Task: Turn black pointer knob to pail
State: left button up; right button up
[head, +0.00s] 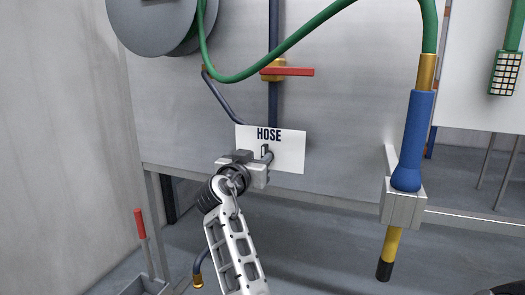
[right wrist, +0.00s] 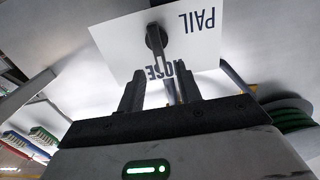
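A white label plate (head: 289,160) is on the grey wall panel, with HOSE printed at its top; my gripper hides its lower part. The right wrist view shows the same plate (right wrist: 112,42) upside down, with both PAIL and HOSE. The black pointer knob (right wrist: 154,37) sits between the two words, its pointer towards HOSE. In the head view the knob (head: 265,150) shows just above my gripper, pointing up. My right gripper (head: 266,166) is in front of the plate. Its fingers (right wrist: 158,70) are apart, close to the knob; contact cannot be told. My left gripper is out of view.
Above the plate a dark pipe carries a red valve lever (head: 290,72), with a green hose (head: 300,38) looping nearby. A blue nozzle (head: 414,135) hangs in a grey bracket (head: 403,207) at right. A red handle (head: 140,224) stands in a grey bin at lower left.

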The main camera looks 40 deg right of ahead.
aim_at(263, 152)
jog(key=x, duration=0.4)
jog(key=shift+w+d, duration=0.2)
jog(key=shift+d, duration=0.05)
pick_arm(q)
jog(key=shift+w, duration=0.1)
pick_arm(e)
grip_shut()
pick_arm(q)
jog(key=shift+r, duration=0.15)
